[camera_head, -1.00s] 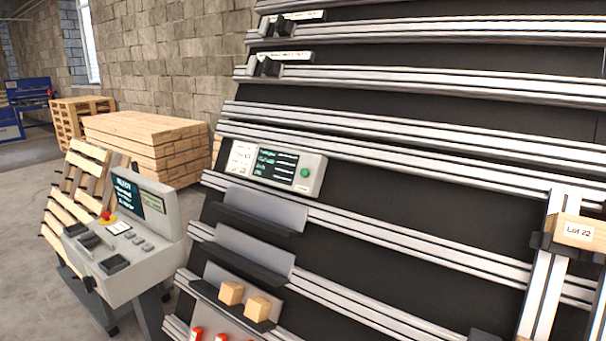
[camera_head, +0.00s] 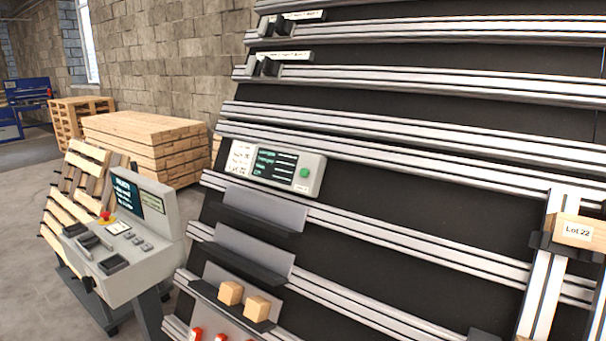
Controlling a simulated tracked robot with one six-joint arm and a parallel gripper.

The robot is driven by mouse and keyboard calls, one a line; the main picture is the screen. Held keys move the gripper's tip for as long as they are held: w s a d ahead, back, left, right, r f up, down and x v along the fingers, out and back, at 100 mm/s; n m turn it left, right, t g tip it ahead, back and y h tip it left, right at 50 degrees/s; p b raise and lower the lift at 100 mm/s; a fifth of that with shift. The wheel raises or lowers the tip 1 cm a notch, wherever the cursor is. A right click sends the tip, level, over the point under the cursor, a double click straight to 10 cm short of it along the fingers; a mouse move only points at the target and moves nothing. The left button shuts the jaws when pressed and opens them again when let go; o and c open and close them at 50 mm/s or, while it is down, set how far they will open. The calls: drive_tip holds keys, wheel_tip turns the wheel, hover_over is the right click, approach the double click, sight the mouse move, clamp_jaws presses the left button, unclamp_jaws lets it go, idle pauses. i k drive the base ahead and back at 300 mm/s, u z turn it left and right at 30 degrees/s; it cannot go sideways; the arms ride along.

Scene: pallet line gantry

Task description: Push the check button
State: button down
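A pale grey control box (camera_head: 272,168) is mounted on the rails of the black panel, near the middle of the view. It has a dark screen (camera_head: 275,166) with lines of text too small to read and a printed white label on its left. A green button (camera_head: 304,173) sits on the box's right end, with nothing visible touching or covering it. My gripper is not in view.
A console (camera_head: 130,240) with a screen and a red knob stands at left. Trays hang below the box; one holds two wooden blocks (camera_head: 243,300). A wooden piece labelled Lot 22 (camera_head: 577,232) sits in a holder at right. Stacked planks (camera_head: 145,145) stand behind.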

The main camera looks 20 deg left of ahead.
sight(304, 172)
drive_tip(key=u, duration=0.55)
drive_tip(key=k, duration=1.3)
drive_tip(key=u, duration=0.8)
drive_tip(key=i, duration=0.7)
drive_tip(key=u, duration=0.4)
drive_tip(key=i, duration=1.75)
drive_tip(key=z, duration=0.1)
